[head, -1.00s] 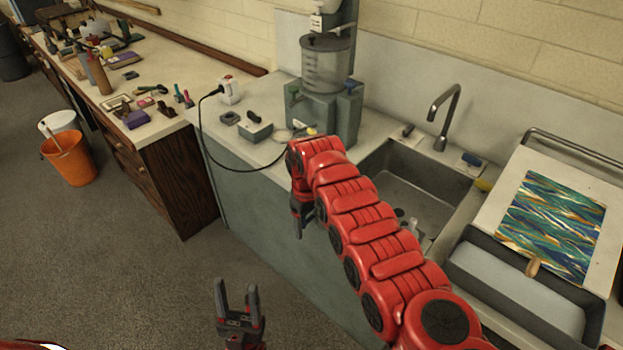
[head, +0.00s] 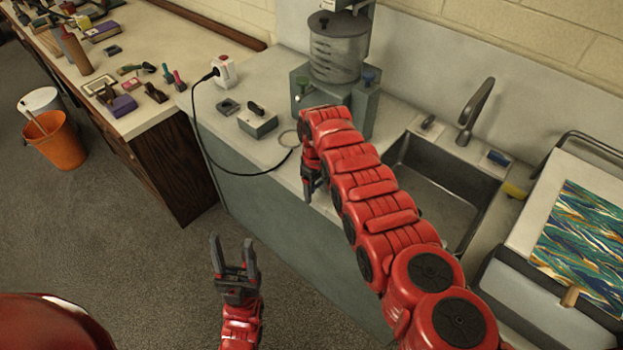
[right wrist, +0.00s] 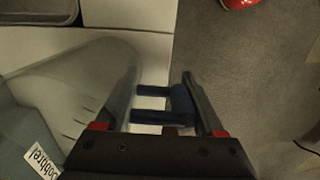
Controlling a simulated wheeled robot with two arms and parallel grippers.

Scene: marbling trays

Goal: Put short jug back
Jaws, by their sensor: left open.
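I cannot make out the short jug for certain. In the right wrist view a dark blue handle-like piece (right wrist: 180,102) shows between the fingers of my right gripper (right wrist: 160,95); whether they grip it is unclear. Left of it is a large grey-green rounded body (right wrist: 55,90) with small dark marks and a label; I cannot tell if it belongs to the jug. In the head view my right gripper (head: 309,188) points down at the counter's front edge, partly behind my own arm. My left gripper (head: 234,255) is open and empty above the floor.
The sink (head: 440,190) is to the right, partly hidden by my arm. Marbling trays stand farther right.

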